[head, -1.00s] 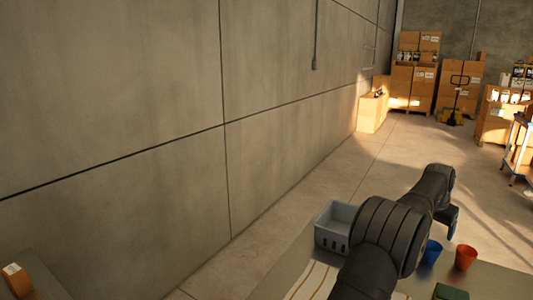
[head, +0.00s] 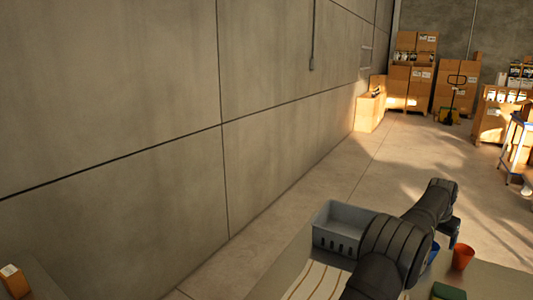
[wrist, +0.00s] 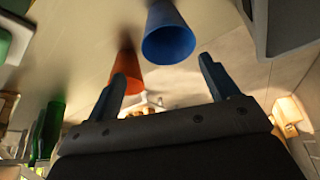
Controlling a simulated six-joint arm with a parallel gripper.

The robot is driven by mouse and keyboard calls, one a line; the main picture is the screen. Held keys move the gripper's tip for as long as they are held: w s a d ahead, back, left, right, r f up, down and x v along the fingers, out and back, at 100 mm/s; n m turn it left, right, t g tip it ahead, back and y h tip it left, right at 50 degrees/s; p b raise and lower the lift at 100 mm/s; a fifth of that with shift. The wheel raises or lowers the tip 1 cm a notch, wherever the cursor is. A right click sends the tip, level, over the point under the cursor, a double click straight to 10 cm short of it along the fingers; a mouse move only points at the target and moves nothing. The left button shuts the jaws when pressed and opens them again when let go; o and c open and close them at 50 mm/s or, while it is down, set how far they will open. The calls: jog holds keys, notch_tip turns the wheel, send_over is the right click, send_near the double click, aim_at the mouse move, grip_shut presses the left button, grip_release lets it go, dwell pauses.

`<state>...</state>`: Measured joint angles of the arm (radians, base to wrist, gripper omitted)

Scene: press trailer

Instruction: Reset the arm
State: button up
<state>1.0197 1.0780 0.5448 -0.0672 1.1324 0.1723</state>
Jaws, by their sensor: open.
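My black arm reaches over the table from the bottom of the head view. My gripper (head: 452,236) is small and dark there, at the arm's far end. In the wrist view my gripper (wrist: 163,82) shows two blue fingers spread wide with nothing between them. In the head view the orange cup (head: 463,257) stands right of the arm, and the blue cup (head: 432,254) is mostly hidden behind the arm.
A grey bin (head: 331,237) stands on the table left of the arm. A green object (head: 447,291) lies at the lower edge. A striped cloth or mat (head: 318,283) is in front of the bin. A concrete wall stands on the left; boxes are far off.

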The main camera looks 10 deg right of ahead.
jog(key=s+r, duration=1)
jog(key=r, duration=0.2)
jog(key=w+a+f+n+t+y, duration=0.1)
jog(key=w+a+n, duration=0.8)
jog(key=w+a, duration=2.3)
jog(key=w+t+y, duration=0.1)
jog(key=w, duration=0.2)
jog(key=shift+w+a, duration=0.3)
